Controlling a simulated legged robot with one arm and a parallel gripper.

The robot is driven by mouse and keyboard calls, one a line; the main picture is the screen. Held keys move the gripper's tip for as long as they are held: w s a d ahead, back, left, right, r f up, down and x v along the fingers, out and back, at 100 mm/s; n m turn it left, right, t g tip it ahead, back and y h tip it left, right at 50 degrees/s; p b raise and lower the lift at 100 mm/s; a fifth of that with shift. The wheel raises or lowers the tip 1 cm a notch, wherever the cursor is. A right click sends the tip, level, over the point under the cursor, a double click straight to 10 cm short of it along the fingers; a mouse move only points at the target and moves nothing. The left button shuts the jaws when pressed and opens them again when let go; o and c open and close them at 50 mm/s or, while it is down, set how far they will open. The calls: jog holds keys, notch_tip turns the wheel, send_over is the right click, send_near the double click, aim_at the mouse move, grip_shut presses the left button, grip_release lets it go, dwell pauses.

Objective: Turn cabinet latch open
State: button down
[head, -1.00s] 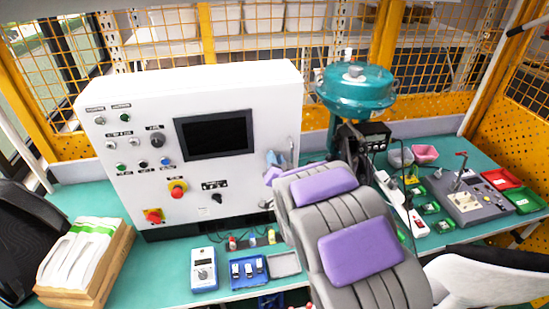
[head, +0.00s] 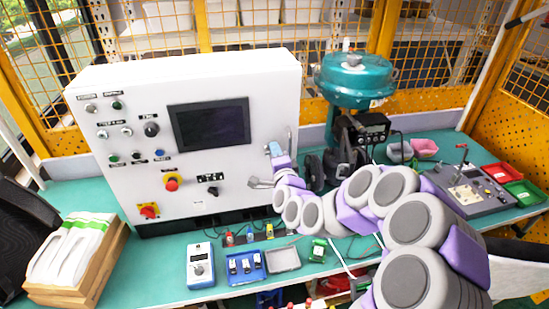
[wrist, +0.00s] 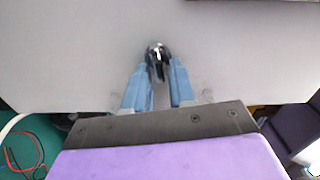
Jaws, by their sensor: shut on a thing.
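The cabinet (head: 235,163) is a white control box standing on the green bench, with a dark screen, buttons and knobs on its front. In the wrist view, its pale side panel (wrist: 245,50) fills most of the picture. A small black latch (wrist: 157,56) with a bright metal part stands out from that panel. My gripper (wrist: 158,76) has its two blue fingers closed around the latch from both sides. In the head view my gripper (head: 273,150) is at the cabinet's right edge, and the latch is hidden or too small to make out.
A teal valve actuator (head: 355,80) stands close behind my arm. A grey control box (head: 470,190) and red and green trays are at the right. A blue meter (head: 200,265) and small bins lie in front. A wooden box (head: 85,275) is at the left.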

jog(key=shift+f+m+b, duration=0.3)
jog(key=shift+m+b, duration=0.15)
jog(key=shift+m, duration=0.25)
jog(key=c, duration=1.2)
grip_release()
jog(key=shift+d, duration=0.1)
